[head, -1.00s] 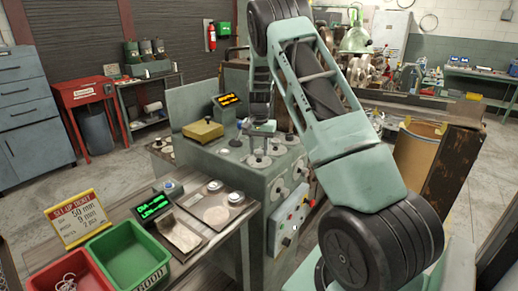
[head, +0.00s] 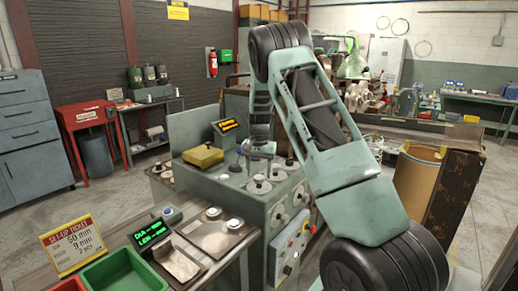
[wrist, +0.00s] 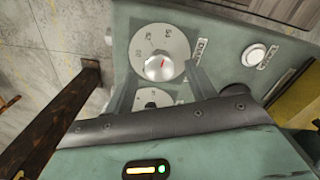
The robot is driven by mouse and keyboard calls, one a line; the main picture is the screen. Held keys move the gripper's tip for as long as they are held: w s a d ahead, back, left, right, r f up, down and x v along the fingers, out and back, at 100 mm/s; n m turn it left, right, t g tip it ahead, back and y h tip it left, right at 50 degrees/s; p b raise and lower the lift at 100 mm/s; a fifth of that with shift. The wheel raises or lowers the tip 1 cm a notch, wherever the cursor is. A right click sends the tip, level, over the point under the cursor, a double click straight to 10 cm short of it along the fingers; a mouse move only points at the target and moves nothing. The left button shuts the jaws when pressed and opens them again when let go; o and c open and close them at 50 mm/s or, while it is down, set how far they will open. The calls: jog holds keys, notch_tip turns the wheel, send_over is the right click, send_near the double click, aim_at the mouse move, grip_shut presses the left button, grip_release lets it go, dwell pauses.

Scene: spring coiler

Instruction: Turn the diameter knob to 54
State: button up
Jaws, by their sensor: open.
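In the wrist view a round silver knob (wrist: 160,67) with a red pointer mark sits on a pale numbered dial plate. A label beside the plate is partly covered and seems to start with "DIA". In the head view my gripper (head: 258,150) hangs over the green machine's (head: 255,210) top, where several knobs show.
A second dial (wrist: 152,97) lies partly hidden between the fingers. A white round button (wrist: 254,55) is to the right. A set-up ticket (head: 72,245) and green bin (head: 122,272) are front left.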

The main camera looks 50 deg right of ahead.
aim_at(259, 177)
notch_tip(259, 177, up, 16)
jog(key=b, duration=0.2)
jog(key=shift+b, duration=0.3)
jog(key=shift+a, duration=0.1)
